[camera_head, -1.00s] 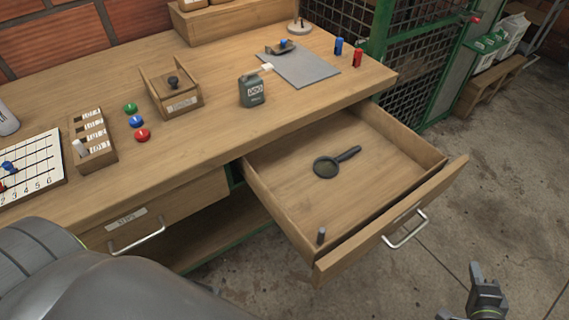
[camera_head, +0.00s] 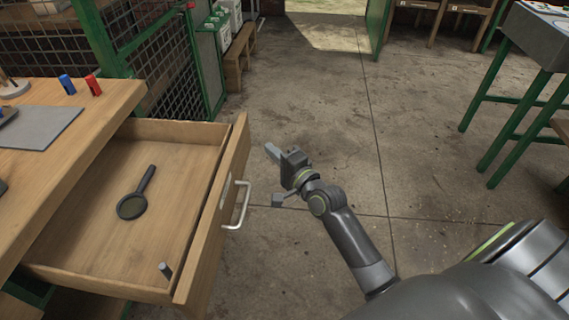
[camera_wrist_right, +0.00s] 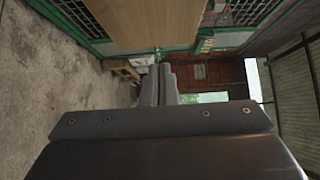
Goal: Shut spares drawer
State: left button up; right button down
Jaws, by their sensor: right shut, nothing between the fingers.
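The spares drawer (camera_head: 212,226) stands pulled well out of the wooden workbench (camera_head: 84,150). A black magnifying glass (camera_head: 133,203) and a small dark cylinder (camera_head: 165,270) are inside it. Its pale bar handle (camera_head: 238,206) is on the front face. My right gripper (camera_head: 274,152) is to the right of the drawer front, apart from the handle, with nothing in it. In the right wrist view its shut fingers (camera_wrist_right: 158,85) point ahead, and a wooden panel (camera_wrist_right: 150,22) shows above them. My left gripper is not in view.
A green mesh cage (camera_head: 165,65) stands behind the bench. A low wooden bench (camera_head: 238,62) is at the back. A green-legged table (camera_head: 515,105) is at the right. The concrete floor between is clear.

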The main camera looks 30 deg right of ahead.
aim_at(246, 141)
jog(key=w+a, duration=0.3)
jog(key=shift+w+a, duration=0.2)
jog(key=shift+a, duration=0.05)
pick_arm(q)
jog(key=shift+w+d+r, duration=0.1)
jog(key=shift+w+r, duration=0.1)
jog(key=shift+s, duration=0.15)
pick_arm(e)
jog(key=shift+a, duration=0.1)
